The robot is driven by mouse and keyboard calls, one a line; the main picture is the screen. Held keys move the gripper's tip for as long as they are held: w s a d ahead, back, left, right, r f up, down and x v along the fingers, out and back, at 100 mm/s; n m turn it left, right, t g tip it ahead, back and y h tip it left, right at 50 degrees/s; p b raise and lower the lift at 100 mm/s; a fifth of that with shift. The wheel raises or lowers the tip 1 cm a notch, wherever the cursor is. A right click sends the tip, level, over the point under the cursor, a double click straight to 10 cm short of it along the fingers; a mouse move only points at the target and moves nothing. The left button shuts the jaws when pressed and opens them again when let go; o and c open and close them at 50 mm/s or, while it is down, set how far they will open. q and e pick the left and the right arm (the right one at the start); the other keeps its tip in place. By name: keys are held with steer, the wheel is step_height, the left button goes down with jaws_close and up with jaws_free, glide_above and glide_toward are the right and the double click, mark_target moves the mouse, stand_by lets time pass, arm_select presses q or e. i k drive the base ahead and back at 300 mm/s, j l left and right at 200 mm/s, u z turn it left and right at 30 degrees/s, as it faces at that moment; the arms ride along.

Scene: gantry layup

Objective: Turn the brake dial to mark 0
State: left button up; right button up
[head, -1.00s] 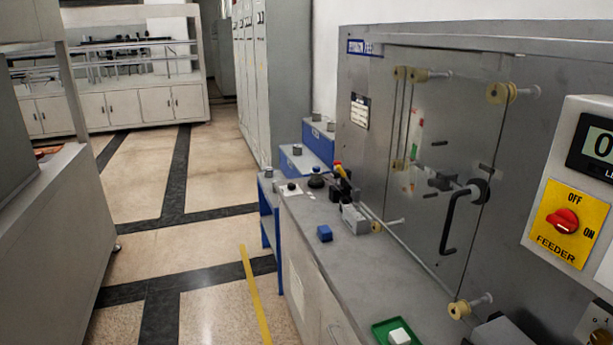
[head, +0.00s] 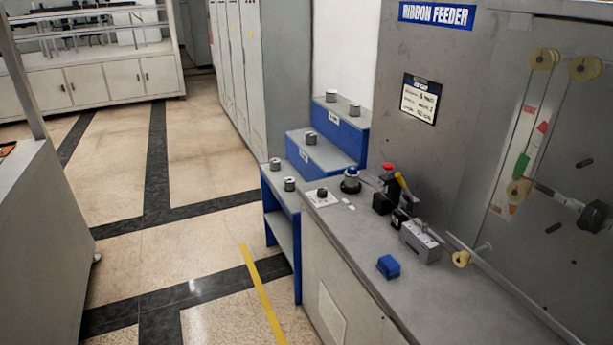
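A small dark knob (head: 322,192) sits on a white plate (head: 328,200) at the far left end of the grey bench top. It looks like a dial, but its marks are too small to read, so I cannot tell its setting or be sure it is the brake dial. A round dark device with a blue top (head: 350,181) stands just right of it. Neither of my grippers is in view.
The bench top (head: 365,240) carries a red-topped black device (head: 386,190), a grey metal block (head: 421,242) and a blue block (head: 388,266). Blue steps (head: 318,150) with metal cylinders stand behind. The ribbon feeder panel (head: 420,140) rises at right. Floor at left is open.

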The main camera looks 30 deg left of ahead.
mark_target(322, 193)
steer(key=i+j, duration=0.1)
steer(key=j, duration=0.3)
steer(key=i+j, duration=0.15)
steer(key=j, duration=0.25)
steer(key=i+j, duration=0.1)
steer(key=j, duration=0.25)
